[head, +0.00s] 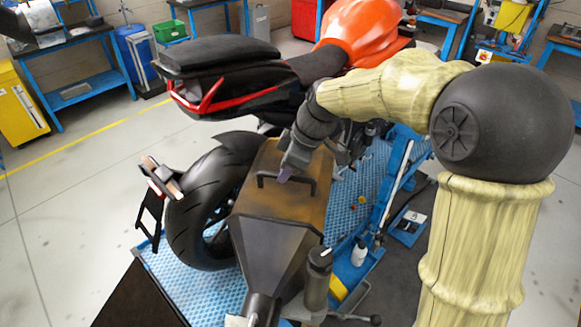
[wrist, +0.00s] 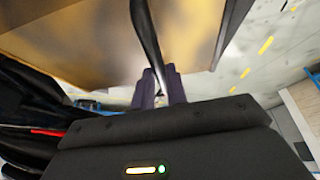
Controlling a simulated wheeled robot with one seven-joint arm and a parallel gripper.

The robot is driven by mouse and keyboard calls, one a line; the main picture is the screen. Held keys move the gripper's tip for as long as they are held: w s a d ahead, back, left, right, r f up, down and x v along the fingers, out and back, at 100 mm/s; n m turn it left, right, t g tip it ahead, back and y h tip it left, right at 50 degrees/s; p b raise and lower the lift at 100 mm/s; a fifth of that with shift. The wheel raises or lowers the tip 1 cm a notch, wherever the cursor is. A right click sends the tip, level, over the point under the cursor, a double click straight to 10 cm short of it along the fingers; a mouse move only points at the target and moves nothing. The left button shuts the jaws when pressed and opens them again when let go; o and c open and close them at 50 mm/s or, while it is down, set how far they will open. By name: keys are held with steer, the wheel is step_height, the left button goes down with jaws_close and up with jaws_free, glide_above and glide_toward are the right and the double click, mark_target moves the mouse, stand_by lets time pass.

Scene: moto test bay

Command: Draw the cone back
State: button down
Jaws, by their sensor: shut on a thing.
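The cone (head: 268,215) is a large brown-bronze box-like hood that tapers to a narrow dark end at the bottom of the head view. A thin dark handle (head: 268,176) is fixed on its upper face. My gripper (head: 285,177) comes down from the upper right and is shut on this handle. In the wrist view the two purple fingers (wrist: 160,85) sit around the dark handle bar (wrist: 147,35), with the cone's brown face (wrist: 75,45) close beyond. The fingers partly hide the bar where they hold it.
The motorcycle's rear tyre (head: 192,215) stands just left of the cone, with the seat (head: 215,55) and orange tank (head: 365,35) behind. A dark canister (head: 317,280) is close at the cone's right. The blue platform (head: 350,205) lies below. The grey floor at left is open.

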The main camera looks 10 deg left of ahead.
steer(key=c, duration=1.7)
jaws_free()
steer(key=shift+s+a, duration=0.1)
steer(key=shift+s, duration=0.1)
steer(key=o, duration=0.3)
steer(key=shift+s, duration=0.2)
steer(key=shift+w, duration=0.1)
steer(key=shift+w+r, duration=0.1)
steer(key=w+b+v, duration=0.1)
steer(key=v, duration=1.6)
steer(key=shift+s+r+b, duration=0.2)
steer(key=shift+s+b, duration=0.15)
steer(key=shift+s, duration=0.15)
